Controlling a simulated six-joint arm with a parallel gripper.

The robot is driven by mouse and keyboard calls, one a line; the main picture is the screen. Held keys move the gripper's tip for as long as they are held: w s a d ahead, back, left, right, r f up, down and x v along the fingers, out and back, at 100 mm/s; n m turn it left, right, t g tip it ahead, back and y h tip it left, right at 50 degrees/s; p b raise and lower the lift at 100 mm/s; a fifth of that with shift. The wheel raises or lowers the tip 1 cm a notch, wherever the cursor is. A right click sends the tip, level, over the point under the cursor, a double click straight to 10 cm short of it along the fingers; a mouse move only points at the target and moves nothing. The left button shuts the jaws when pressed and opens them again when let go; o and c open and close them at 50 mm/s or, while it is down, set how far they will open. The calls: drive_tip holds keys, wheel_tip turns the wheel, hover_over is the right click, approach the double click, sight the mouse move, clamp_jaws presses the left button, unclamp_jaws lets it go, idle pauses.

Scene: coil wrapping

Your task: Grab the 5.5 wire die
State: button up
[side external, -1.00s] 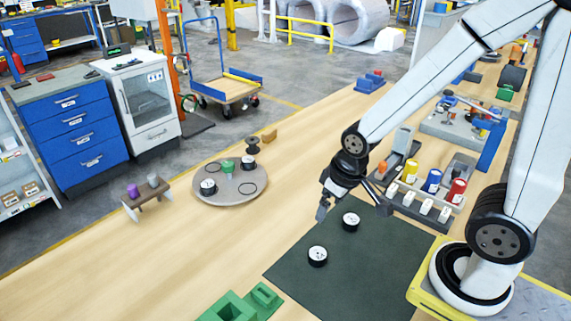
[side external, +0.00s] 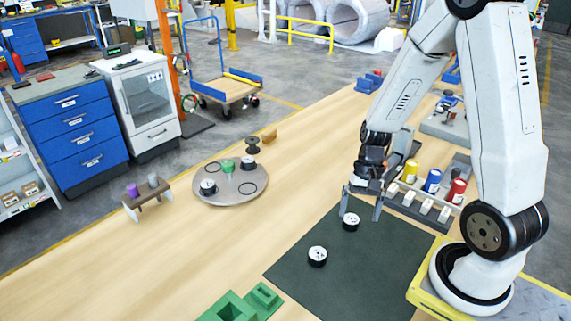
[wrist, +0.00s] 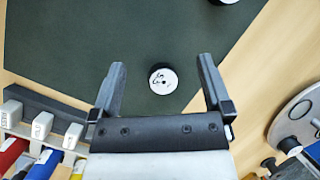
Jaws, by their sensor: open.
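Two round black dies with white labelled tops lie on the dark green mat (side external: 350,275). One die (side external: 350,221) is near the mat's far edge, the other die (side external: 317,256) is closer to the mat's left side. I cannot read the sizes on their tops. My gripper (side external: 361,212) points down, open and empty, with its fingers over the far die. In the wrist view this die (wrist: 163,78) shows between the spread fingers of my gripper (wrist: 162,64), not clasped. The other die (wrist: 223,2) is cut off at the top edge.
A round grey plate (side external: 230,199) holds more dies and a green piece. A rack (side external: 425,212) with yellow, blue and red cylinders stands right of my gripper. Green blocks (side external: 235,308) sit at the front.

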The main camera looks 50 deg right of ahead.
sight(352, 219)
drive_tip(key=d+m+y, duration=0.1)
drive_tip(key=m, duration=0.1)
drive_tip(key=d+f+m+t+y, duration=0.1)
drive_tip(key=m+y, duration=0.1)
drive_tip(key=d+f+m+y, duration=0.1)
drive_tip(key=m, duration=0.1)
drive_tip(key=shift+s+d+f+t+y, duration=0.1)
drive_tip(key=shift+s+d+t+y, duration=0.2)
drive_tip(key=shift+s+d+t, duration=0.1)
drive_tip(key=d+m+t+y, duration=0.1)
drive_tip(key=d+m+t, duration=0.1)
drive_tip(key=m, duration=0.1)
drive_tip(key=d+f+m+t+y, duration=0.1)
drive_tip(key=d+m+t, duration=0.1)
drive_tip(key=shift+f+m+y, duration=0.1)
drive_tip(key=shift+m+y, duration=0.3)
drive_tip(key=shift+d+f+m+t, duration=0.1)
drive_tip(key=shift+d+m+t, duration=0.75)
drive_tip(key=shift+t, duration=0.25)
drive_tip(key=shift+a, duration=0.1)
drive_tip(key=shift+x, duration=3.7)
drive_tip(key=shift+s, duration=0.1)
clamp_jaws()
